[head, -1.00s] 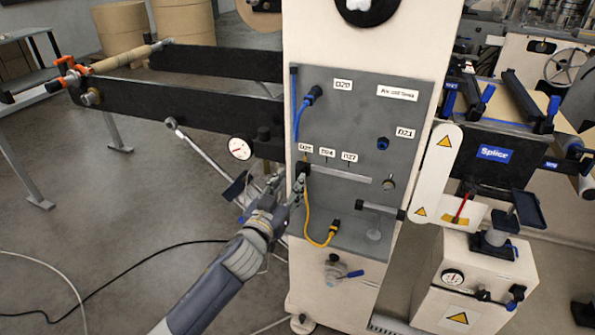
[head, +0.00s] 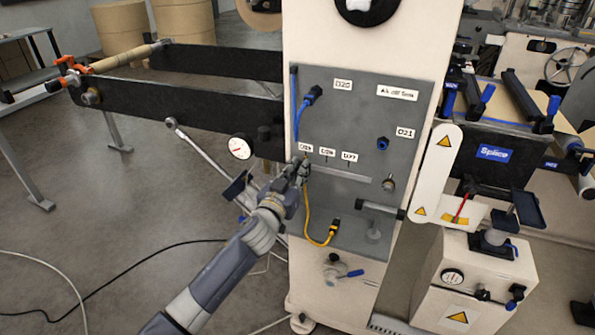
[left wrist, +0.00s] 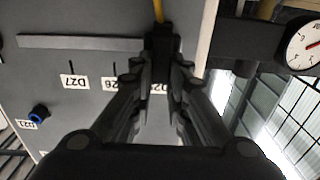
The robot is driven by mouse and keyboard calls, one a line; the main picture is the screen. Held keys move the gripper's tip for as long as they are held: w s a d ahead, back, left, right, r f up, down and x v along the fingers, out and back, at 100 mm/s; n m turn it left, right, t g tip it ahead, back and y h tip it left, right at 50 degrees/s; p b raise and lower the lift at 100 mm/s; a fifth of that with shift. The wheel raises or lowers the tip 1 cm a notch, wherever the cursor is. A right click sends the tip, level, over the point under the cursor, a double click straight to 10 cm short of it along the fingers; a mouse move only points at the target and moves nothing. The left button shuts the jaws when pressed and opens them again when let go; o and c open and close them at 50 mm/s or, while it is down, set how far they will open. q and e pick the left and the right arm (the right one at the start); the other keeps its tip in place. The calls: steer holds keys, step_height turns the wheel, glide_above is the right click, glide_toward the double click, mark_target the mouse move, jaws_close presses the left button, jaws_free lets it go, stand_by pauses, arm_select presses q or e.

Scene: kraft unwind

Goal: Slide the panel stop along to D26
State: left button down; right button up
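The grey panel (head: 400,120) carries a pale horizontal rail (head: 345,175), which also shows in the left wrist view (left wrist: 80,42). Labels D25 (head: 306,148), D26 (head: 327,152) and D27 (head: 350,156) sit above it, left to right. The dark panel stop (left wrist: 160,42) is at the rail's left end, by D25, mostly hidden by my gripper in the head view. My left gripper (head: 303,172) is at that end, its fingers close together around the stop, seen also in the left wrist view (left wrist: 161,60). My right gripper is not in view.
A yellow cable (head: 307,220) hangs just below the stop. A blue cable (head: 299,115) runs above. A gauge (head: 240,148) and black beam (head: 180,115) lie left of the panel. A grey handle (head: 380,208) sticks out below the rail's right end.

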mark_target(326, 163)
arm_select(q)
steer(key=shift+s+d+b, duration=0.2)
steer(key=shift+s+d, duration=0.1)
steer(key=shift+d, duration=0.7)
steer(key=shift+s+d+b, duration=0.25)
steer(key=shift+d, duration=0.75)
steer(key=shift+s+d+b, duration=0.2)
steer(key=shift+s+d, duration=0.1)
steer(key=shift+d, duration=0.7)
steer(key=shift+a, duration=0.15)
steer(key=c, duration=1.6)
jaws_free()
steer(key=shift+o, duration=0.2)
steer(key=shift+s, duration=0.1)
steer(key=v, duration=1.1)
steer(key=shift+s, duration=0.35)
steer(key=shift+a, duration=0.15)
